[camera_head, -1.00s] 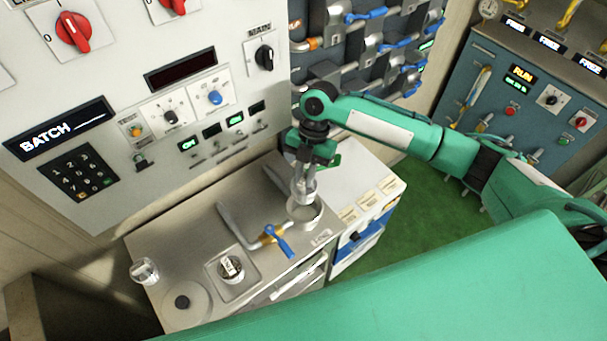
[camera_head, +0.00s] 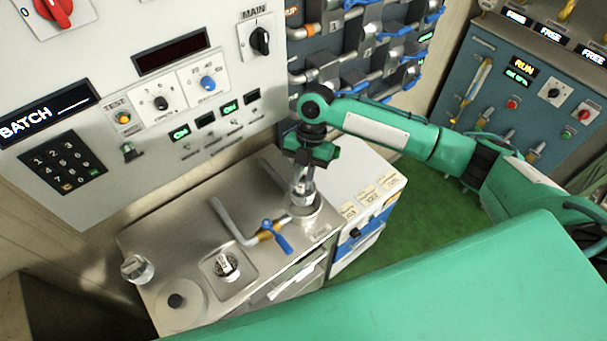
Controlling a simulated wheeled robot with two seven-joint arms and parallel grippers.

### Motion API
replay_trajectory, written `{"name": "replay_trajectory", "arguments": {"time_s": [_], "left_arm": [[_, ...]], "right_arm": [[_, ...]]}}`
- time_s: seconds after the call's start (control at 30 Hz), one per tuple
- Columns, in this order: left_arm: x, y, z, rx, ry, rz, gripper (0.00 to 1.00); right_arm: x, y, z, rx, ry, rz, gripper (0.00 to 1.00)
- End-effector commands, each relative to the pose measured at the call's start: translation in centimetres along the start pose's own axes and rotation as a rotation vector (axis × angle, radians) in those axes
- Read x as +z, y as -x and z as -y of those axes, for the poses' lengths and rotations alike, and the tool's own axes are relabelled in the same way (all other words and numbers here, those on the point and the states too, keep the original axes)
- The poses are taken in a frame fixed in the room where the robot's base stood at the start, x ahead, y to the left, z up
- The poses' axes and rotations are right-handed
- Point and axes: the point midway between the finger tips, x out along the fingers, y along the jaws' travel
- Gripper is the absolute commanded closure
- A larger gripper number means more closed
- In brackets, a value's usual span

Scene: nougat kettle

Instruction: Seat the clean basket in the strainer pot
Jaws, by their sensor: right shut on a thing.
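My right gripper (camera_head: 302,180) points down at the right end of the steel counter, shut on the clean basket. The basket (camera_head: 303,196) is a small pale metal cylinder and shows just below the fingers. The strainer pot (camera_head: 317,212) is a round steel pot under it. The basket's lower part is at or inside the pot's mouth; how deep it sits I cannot tell at this size. My left gripper is not in view.
A bent pipe with a blue-handled valve (camera_head: 276,237) stands just left of the pot. A recessed tray (camera_head: 214,254) holds a small basket-like piece (camera_head: 227,265). A clear cup (camera_head: 136,268) and a round lid (camera_head: 178,301) are at the left. A control panel rises behind.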

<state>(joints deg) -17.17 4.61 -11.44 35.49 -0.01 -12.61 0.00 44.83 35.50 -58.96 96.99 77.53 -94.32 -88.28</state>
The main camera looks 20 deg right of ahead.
Motion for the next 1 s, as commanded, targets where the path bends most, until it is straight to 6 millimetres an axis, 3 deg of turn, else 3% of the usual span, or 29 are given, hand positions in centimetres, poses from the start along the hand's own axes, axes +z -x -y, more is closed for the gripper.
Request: {"name": "replay_trajectory", "arguments": {"time_s": [0.6,1.0], "left_arm": [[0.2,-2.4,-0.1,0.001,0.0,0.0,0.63],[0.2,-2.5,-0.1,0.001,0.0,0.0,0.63]], "right_arm": [[1.6,-4.0,-0.1,0.001,-0.001,-0.001,1.0],[1.8,-4.3,-0.1,0.001,-0.001,-0.001,1.0]]}}
